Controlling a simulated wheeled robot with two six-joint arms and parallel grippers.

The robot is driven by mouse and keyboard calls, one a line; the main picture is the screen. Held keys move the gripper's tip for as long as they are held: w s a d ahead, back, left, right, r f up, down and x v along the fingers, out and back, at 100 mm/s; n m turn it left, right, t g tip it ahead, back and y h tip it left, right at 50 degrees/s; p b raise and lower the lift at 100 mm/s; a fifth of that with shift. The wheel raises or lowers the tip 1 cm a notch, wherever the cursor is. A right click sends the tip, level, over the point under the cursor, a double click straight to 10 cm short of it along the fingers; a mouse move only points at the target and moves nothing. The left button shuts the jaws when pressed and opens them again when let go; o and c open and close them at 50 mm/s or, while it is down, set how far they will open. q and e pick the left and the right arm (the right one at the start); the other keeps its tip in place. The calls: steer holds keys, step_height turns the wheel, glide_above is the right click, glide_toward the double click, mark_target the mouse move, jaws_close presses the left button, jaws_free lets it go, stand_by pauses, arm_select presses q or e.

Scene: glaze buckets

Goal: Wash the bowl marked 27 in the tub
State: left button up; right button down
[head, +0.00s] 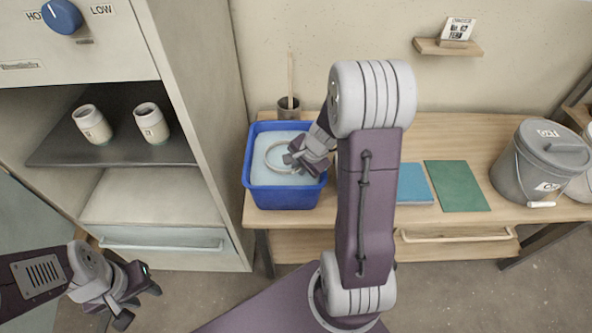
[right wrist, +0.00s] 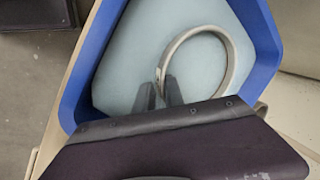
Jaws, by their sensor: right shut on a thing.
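The blue tub (head: 287,197) stands on the wooden bench with pale water in it. A bowl sits in the water inside the tub; its thin beige rim (head: 267,157) shows as a ring, and it also shows in the right wrist view (right wrist: 228,60). Its body is under the water and no number can be read on it. My left gripper (head: 138,303) is open and empty, low at the left, away from the bench.
A grey cup (head: 289,107) with a stick stands behind the tub. A blue board (head: 414,186) and a green board (head: 457,186) lie to the right, then a grey lidded bucket (head: 535,175). Two jars (head: 92,126) (head: 151,124) stand on the cabinet shelf at left. A card (head: 457,30) rests on the wall shelf.

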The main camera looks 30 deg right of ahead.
steer(key=shift+d, duration=0.75)
steer(key=shift+a, duration=0.15)
steer(key=shift+a, duration=1.15)
steer(key=shift+d, duration=0.15)
steer(key=shift+d, duration=1.15)
steer(key=shift+a, duration=0.15)
